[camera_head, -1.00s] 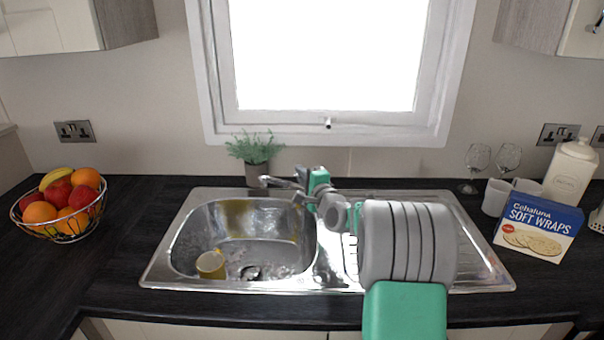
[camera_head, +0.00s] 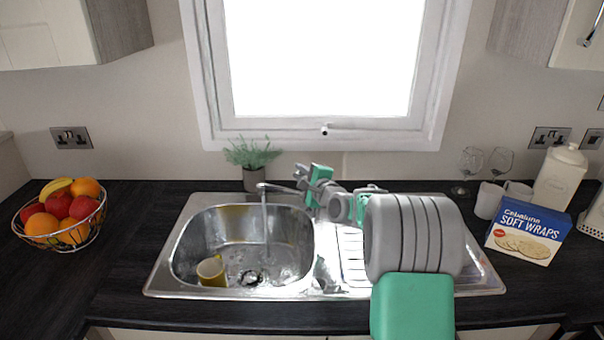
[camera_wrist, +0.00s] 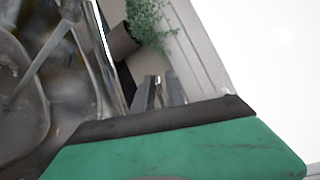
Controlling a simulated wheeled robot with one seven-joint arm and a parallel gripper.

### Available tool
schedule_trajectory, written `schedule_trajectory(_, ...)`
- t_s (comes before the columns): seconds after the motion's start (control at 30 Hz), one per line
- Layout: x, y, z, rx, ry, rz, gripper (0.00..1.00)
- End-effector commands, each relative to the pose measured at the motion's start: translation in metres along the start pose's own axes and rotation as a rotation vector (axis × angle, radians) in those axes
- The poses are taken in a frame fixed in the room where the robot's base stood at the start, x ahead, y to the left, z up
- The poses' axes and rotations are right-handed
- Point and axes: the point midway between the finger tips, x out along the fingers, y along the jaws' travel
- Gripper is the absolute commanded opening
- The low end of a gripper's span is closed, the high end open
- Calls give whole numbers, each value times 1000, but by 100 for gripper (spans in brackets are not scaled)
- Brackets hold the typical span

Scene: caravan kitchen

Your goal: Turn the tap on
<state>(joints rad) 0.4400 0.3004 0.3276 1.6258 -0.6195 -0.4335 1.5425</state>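The chrome tap (camera_head: 278,187) stands behind the steel sink bowl, with its spout reaching left over the bowl. A thin stream of water (camera_head: 266,225) falls from the spout into the bowl. The spout (camera_wrist: 72,10) and the stream also show in the wrist view. My gripper (camera_head: 302,175) is at the tap's right end, beside the handle area, and its body hides much of that part. In the wrist view my gripper's two grey fingers (camera_wrist: 158,90) are close together with a small bright metal piece between them. Whether they grip it is unclear.
A yellow mug (camera_head: 211,271) lies in the sink bowl (camera_head: 190,235). A potted plant (camera_head: 253,165) stands behind the tap, close to my gripper. A fruit bowl (camera_head: 62,232) is at left. Glasses, mugs and a soft wraps box (camera_head: 528,230) stand at right.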

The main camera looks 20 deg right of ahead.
Motion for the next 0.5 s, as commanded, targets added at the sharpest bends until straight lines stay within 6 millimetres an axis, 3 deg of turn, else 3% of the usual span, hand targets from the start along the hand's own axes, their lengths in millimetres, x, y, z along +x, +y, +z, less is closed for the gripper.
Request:
schedule_trajectory(0.13,0,0,0,0,0,0,30)
schedule_trajectory(0.37,0,0,0,0,0,0,30)
schedule_trajectory(0.5,-13,1,-1,-1,1,0,30)
